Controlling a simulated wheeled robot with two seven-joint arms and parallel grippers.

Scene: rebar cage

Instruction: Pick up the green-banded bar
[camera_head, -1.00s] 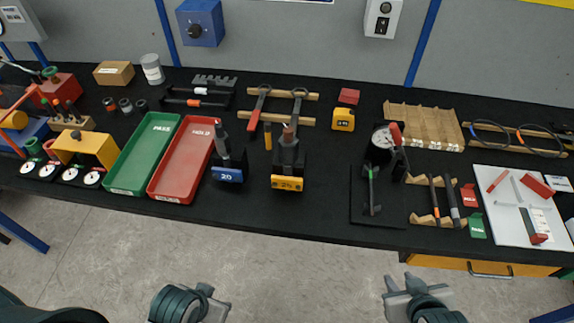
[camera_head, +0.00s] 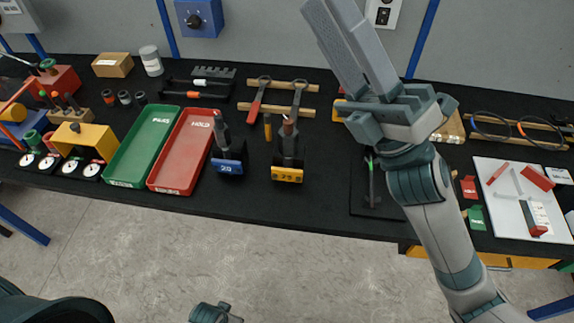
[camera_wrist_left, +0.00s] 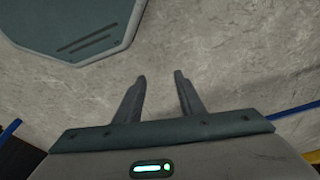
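I cannot make out a green band on any bar in these views. Two dark bars with coloured bands (camera_head: 190,95) lie on a rack at the back left. A small green-and-black upright piece (camera_head: 371,182) is on the dark mat, partly behind my right arm. My right gripper (camera_head: 335,8) is raised over the right part of the bench, its fingers pointing up and left; I cannot see whether there is a gap between them. My left gripper (camera_wrist_left: 160,75) is open and empty over the floor in the left wrist view. It also shows at the bottom edge of the head view.
A green tray (camera_head: 142,148) and a red tray (camera_head: 180,152) lie left of centre. Two stands (camera_head: 228,165) (camera_head: 287,172) are beside them. A white board (camera_head: 525,205) with small parts is at the right. The bench front between the stands and mat is clear.

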